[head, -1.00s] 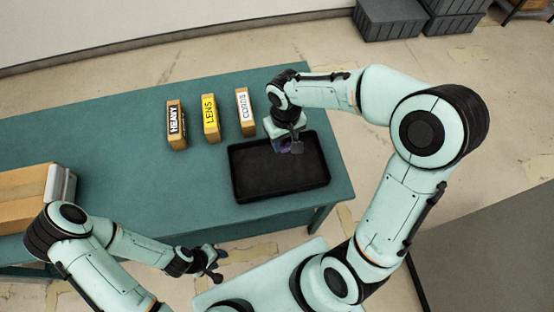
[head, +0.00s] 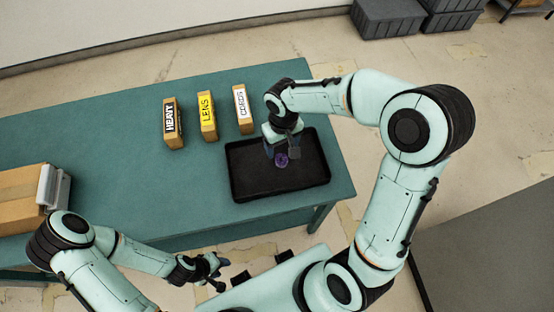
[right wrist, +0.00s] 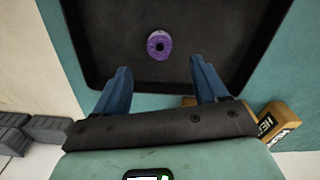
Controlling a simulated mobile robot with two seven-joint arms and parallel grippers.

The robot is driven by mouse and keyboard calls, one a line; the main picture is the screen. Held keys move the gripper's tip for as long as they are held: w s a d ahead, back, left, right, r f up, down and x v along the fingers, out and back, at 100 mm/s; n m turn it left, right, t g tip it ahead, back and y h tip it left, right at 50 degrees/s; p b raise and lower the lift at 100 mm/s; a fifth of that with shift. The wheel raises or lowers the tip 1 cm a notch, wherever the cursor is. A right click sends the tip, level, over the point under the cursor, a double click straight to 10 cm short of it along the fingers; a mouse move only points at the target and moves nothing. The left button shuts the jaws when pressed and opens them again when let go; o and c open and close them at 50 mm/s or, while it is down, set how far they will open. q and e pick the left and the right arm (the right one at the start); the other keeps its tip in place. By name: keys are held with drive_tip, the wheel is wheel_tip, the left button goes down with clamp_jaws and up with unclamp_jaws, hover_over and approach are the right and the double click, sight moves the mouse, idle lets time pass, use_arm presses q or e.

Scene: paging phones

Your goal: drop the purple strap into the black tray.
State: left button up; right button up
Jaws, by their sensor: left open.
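The purple strap (head: 281,160) is a small ring-shaped roll. It shows inside the outline of the black tray (head: 243,190), near the tray's middle. In the right wrist view the strap (right wrist: 159,45) is beyond the fingertips, apart from both, against the tray's dark floor (right wrist: 110,35); whether it rests there or is just above, I cannot tell. My right gripper (head: 282,150) is over the tray, pointing down. Its blue fingers (right wrist: 161,63) are spread with nothing between them. My left gripper (head: 218,272) is open and empty, in front of the table's near edge.
Boxes labelled HEAVY (head: 173,124), LENS (head: 207,115) and CORDS (head: 243,109) stand on the green table (head: 130,170), left of and behind the tray. A cardboard box (head: 18,195) sits at the table's left end. The table's middle is clear.

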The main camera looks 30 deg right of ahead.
use_arm(q)
drive_tip(key=shift+w+r+p, duration=0.65)
drive_tip(key=shift+w+r, duration=0.1)
drive_tip(key=shift+r, duration=0.1)
use_arm(e)
wheel_tip(320, 180, up, 13)
drive_tip(key=shift+r, duration=0.2)
